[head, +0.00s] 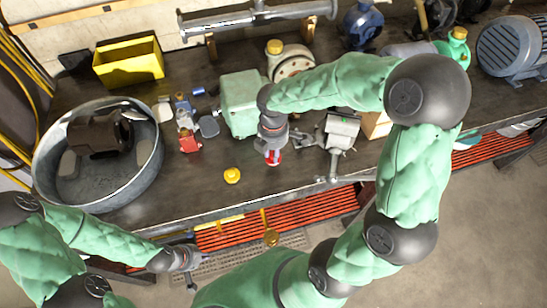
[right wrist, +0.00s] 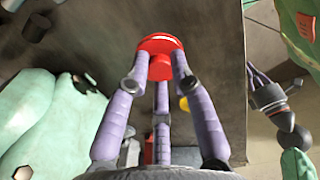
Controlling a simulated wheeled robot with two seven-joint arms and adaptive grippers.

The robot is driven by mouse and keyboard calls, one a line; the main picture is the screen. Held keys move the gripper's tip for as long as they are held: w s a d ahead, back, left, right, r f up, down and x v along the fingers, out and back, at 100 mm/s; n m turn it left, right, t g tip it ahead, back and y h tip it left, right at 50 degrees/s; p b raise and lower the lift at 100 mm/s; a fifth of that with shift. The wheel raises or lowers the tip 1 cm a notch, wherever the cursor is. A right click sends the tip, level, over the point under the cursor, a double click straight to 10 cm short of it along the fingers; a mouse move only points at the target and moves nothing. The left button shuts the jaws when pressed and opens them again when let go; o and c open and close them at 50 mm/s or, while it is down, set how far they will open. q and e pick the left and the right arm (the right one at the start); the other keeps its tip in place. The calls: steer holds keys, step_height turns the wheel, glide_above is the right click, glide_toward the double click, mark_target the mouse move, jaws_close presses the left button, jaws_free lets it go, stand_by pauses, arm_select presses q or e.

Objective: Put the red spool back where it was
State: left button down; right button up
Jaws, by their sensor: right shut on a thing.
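The red spool (head: 274,158) is in my right gripper, over the front part of the workbench (head: 180,198) in the head view. In the right wrist view the red spool (right wrist: 160,43) shows its round flange and a narrower hub between the fingertips. My right gripper (right wrist: 160,72) is shut on it with three purple fingers. I cannot tell how high it is above the bench. My left gripper (head: 190,270) is low at the left, in front of the bench edge and away from the spool. Its fingers are too small to tell whether they are open.
A yellow knob-like part (head: 232,176) lies left of the spool. Small red and blue parts (head: 188,142) stand further left, beside a round metal tub (head: 150,175). A green box-shaped housing (head: 240,95) is behind; a grey vise-like tool (head: 341,130) is to the right.

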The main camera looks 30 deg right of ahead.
steer(key=shift+w+d+f, duration=0.15)
steer(key=shift+f, duration=0.25)
steer(key=shift+w+f+b, duration=0.1)
steer(key=shift+f+b, duration=0.6)
steer(key=shift+f, duration=0.85)
steer(key=shift+f, duration=0.1)
steer(key=o, duration=0.9)
step_height(320, 180, up, 12)
steer(key=p, duration=0.3)
steer(key=shift+p, duration=0.3)
